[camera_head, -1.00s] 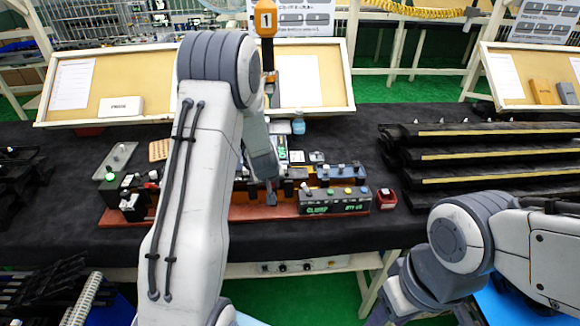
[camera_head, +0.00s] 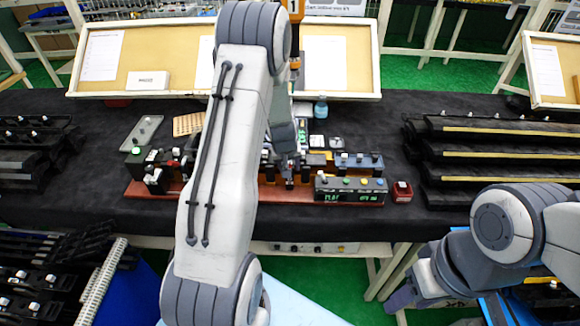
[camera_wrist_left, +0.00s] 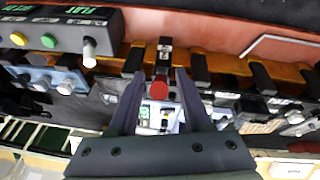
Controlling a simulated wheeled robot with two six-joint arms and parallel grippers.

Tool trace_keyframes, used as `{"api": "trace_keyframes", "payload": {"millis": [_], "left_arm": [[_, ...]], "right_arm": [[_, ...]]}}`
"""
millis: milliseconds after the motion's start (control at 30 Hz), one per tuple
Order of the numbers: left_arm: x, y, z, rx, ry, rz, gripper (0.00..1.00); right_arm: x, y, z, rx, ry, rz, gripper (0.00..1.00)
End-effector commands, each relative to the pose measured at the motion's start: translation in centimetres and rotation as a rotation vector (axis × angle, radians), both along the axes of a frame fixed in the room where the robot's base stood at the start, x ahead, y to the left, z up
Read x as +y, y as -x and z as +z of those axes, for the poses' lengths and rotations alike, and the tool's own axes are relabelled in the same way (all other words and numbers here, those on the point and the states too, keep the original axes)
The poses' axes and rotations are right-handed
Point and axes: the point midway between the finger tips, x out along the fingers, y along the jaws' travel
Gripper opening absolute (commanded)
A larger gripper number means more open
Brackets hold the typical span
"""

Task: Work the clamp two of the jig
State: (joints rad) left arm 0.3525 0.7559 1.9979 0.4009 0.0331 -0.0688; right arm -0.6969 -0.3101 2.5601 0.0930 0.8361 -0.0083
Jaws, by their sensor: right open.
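The jig (camera_head: 225,190) is a long reddish-brown base with a row of dark clamps, on the black-covered bench. My left gripper (camera_head: 288,178) is over its middle, partly hidden by my own arm. In the left wrist view my left gripper (camera_wrist_left: 156,78) is open, with a red-tipped clamp handle (camera_wrist_left: 159,89) between its fingers. Clear gaps show on both sides of the red tip. I cannot read which clamp number this is. My right gripper (camera_head: 405,296) is open at the lower right, away from the jig.
A black control box (camera_head: 350,190) with coloured buttons and green text stands at the jig's right end. A small red box (camera_head: 402,191) is beside it. Black trim racks (camera_head: 500,150) fill the bench's right. A pinboard (camera_head: 180,60) stands behind.

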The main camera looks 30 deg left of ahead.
Motion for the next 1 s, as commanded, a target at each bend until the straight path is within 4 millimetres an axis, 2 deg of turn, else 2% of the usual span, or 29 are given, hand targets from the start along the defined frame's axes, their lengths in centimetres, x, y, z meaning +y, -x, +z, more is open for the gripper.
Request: {"api": "trace_keyframes", "payload": {"millis": [267, 367, 800, 1000], "left_arm": [[0.0, 0.1, 0.0, 0.001, 0.002, 0.001, 0.51], [0.0, 0.2, 0.6, 0.001, 0.001, 0.001, 0.51], [-0.8, 2.8, 8.2, -0.001, -0.001, 0.000, 0.51], [-1.1, 3.5, 9.7, 0.001, 0.001, 0.001, 0.51]], "right_arm": [[0.0, 0.0, 0.0, 0.000, 0.000, 0.000, 0.50], [0.0, 0.0, 0.4, 0.000, 0.000, 0.000, 0.50], [0.0, 0.0, 4.2, 0.000, 0.000, -0.003, 0.50], [0.0, 0.0, 4.5, 0.000, 0.000, -0.004, 0.50]]}}
